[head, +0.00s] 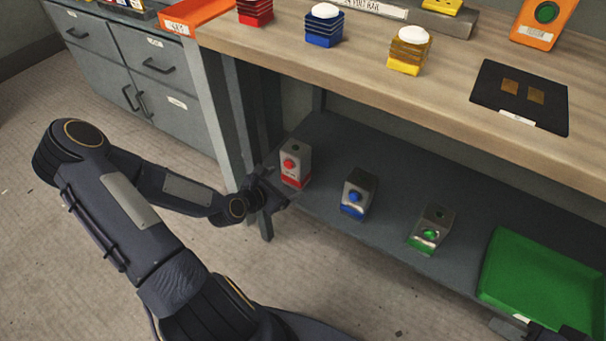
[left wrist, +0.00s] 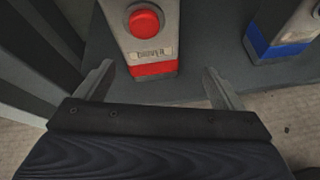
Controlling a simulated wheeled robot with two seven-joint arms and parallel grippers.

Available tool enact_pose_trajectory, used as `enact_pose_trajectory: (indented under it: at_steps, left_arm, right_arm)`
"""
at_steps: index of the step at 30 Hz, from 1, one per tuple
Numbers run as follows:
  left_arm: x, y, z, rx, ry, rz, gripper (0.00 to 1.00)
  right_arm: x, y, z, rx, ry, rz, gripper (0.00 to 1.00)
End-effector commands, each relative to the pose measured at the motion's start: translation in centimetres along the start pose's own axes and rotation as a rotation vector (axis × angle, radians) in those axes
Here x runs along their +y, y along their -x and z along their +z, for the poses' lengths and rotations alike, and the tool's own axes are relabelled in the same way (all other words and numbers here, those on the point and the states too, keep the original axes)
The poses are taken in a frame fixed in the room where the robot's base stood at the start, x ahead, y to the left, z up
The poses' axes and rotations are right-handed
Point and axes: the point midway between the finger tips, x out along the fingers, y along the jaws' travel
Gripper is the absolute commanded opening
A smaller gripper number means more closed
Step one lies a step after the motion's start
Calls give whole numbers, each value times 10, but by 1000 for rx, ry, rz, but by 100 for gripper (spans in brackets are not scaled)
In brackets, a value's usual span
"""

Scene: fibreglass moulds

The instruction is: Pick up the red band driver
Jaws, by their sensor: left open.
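The red band driver (head: 294,165) is a grey box with a red button and a red band at its base. It stands upright at the left end of the lower shelf. It also shows at the top of the left wrist view (left wrist: 148,40), with a label above the band. My left gripper (head: 276,196) is at the shelf's front edge, just in front of the driver. In the left wrist view its two fingers (left wrist: 163,85) are spread, with the driver's base ahead between them and nothing held.
A blue band driver (head: 358,194) and a green one (head: 431,230) stand farther right on the grey lower shelf (head: 390,160). A green tray (head: 540,280) lies at its right end. The wooden bench top (head: 340,70) overhangs the shelf. A bench leg (head: 228,120) rises left of the red driver.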

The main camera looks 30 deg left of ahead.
Motion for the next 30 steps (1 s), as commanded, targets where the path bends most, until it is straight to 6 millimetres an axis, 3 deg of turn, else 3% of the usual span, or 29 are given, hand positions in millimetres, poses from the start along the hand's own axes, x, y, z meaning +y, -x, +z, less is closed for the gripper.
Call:
enact_pose_trajectory:
  at_steps: [1, 6, 21, 30]
  left_arm:
    - [3, -7, -15, -28, 86, 29, 89]
    - [11, -16, -20, -81, 213, 72, 89]
    - [9, -80, -11, -80, 215, 73, 89]
    - [11, -87, -9, -78, 216, 74, 89]
  right_arm:
    - [5, -11, 5, 1, 0, 0, 36]
    - [8, -17, 8, 1, 0, 0, 36]
    - [17, -38, 19, 1, 0, 0, 36]
    - [18, -38, 19, 1, 0, 0, 36]
